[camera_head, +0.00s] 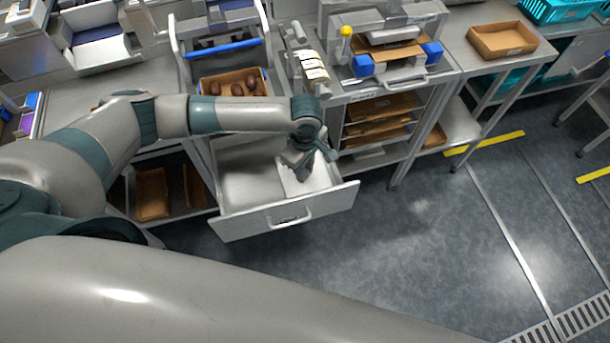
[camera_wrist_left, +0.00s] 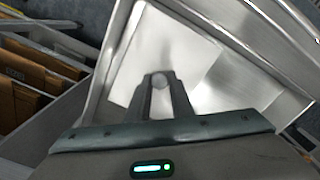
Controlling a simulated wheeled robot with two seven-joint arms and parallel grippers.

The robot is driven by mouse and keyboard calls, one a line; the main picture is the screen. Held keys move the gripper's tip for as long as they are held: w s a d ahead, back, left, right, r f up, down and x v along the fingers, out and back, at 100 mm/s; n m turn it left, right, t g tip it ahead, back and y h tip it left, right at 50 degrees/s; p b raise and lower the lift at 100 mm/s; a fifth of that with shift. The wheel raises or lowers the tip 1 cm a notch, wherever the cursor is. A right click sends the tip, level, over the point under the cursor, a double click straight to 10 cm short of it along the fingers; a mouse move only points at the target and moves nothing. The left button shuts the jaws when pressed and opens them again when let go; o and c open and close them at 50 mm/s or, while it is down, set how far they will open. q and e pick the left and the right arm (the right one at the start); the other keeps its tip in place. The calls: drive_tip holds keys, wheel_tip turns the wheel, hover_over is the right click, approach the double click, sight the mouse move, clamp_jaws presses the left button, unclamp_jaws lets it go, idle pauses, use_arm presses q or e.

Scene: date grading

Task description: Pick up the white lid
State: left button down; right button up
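The white lid (camera_head: 319,178) lies in the open drawer, towards its right side. Its white plate also shows in the left wrist view (camera_wrist_left: 130,72), with a small round grey knob (camera_wrist_left: 160,81). My left gripper (camera_head: 299,172) reaches down into the drawer over the lid. In the left wrist view its fingers (camera_wrist_left: 161,84) stand close together with the knob filling the gap between the tips. The gripper looks shut on the knob. Whether the lid is raised off the drawer floor I cannot tell. My right gripper is not in view.
The drawer (camera_head: 236,225) is pulled out, its walls close around my left gripper. A box of dates (camera_head: 205,84) stands on the bench behind it. A shelf rack (camera_head: 385,128) with cardboard trays stands to the right. The floor (camera_head: 420,230) ahead is clear.

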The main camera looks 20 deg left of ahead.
use_arm(q)
drive_tip(key=shift+r, duration=0.1)
wheel_tip(320, 180, up, 28)
drive_tip(key=b, duration=0.2)
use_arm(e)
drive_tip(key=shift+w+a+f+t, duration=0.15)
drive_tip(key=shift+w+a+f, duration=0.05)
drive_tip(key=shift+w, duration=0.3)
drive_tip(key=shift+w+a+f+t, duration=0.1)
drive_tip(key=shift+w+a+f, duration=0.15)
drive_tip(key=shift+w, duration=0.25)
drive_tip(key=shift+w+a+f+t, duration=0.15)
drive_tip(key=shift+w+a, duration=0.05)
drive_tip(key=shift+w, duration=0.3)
